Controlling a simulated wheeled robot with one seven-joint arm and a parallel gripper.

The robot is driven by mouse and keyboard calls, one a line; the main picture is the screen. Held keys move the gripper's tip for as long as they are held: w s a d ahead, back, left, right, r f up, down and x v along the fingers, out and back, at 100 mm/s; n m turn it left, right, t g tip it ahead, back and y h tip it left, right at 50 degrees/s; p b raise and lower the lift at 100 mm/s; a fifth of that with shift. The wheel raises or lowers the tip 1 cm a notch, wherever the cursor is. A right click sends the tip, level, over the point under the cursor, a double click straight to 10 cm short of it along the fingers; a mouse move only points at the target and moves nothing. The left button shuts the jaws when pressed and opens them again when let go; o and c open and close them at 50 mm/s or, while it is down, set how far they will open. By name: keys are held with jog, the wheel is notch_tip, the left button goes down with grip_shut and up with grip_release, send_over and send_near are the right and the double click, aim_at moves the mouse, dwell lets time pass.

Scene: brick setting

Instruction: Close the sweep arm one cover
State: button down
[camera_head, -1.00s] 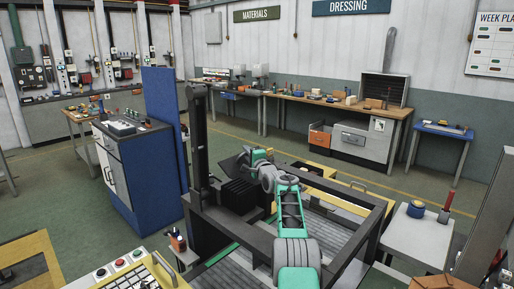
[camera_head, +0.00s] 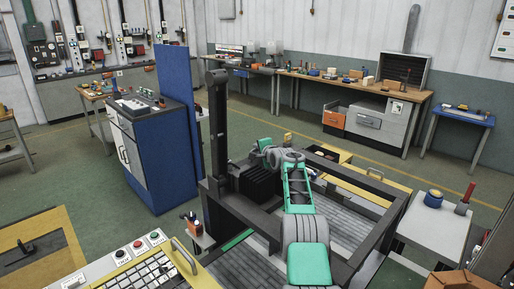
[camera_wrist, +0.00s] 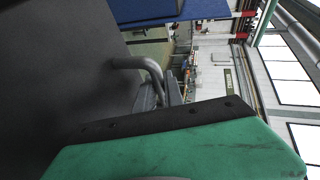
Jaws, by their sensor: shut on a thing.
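The cover is most likely the broad dark panel (camera_wrist: 60,80) filling the left of the wrist view. A bent grey bar handle (camera_wrist: 140,66) stands out from it. The grey fingers of my gripper (camera_wrist: 168,92) are at the handle's lower end and shut on it, with the contact partly hidden by my green and black hand. In the head view my arm reaches forward over the grey frame (camera_head: 366,235), and my gripper is small and mostly hidden beside the black post (camera_head: 218,125). A black ribbed block (camera_head: 258,180) sits behind the frame's near rail.
A blue cabinet (camera_head: 163,155) and a tall blue panel (camera_head: 180,100) stand left of the frame. A keyboard console (camera_head: 140,275) is at lower left. A small grey table (camera_head: 435,230) is at right.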

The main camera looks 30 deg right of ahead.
jog(key=shift+s+d+f, duration=0.1)
jog(key=shift+d+f, duration=0.05)
jog(key=shift+f, duration=0.5)
jog(key=c, duration=1.9)
grip_release()
jog(key=o, duration=0.4)
jog(key=shift+s+d+r, duration=0.1)
jog(key=shift+r, duration=0.15)
jog(key=shift+o, duration=0.2)
jog(key=shift+r, duration=0.1)
jog(key=shift+a+b, duration=0.25)
jog(key=shift+b, duration=0.15)
